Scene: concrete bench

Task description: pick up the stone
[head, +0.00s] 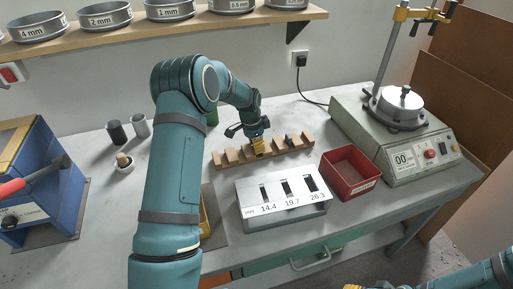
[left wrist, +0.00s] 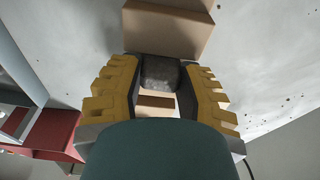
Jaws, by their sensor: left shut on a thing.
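The dark grey stone (left wrist: 160,74) shows between the yellow fingers of my left gripper (left wrist: 158,92) in the left wrist view. The fingers are shut on it from both sides. In the head view my left gripper (head: 259,148) points down at the notched wooden rack (head: 232,157), near its middle, and the stone is hidden there by the fingers. Tan rack blocks also show behind and below the stone in the wrist view. I cannot tell whether the stone touches the rack. Only a bit of my right gripper (head: 366,287) shows at the bottom edge.
A blue machine (head: 45,160) and small cups (head: 117,132) are at left. A shelf (head: 160,27) hangs above.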

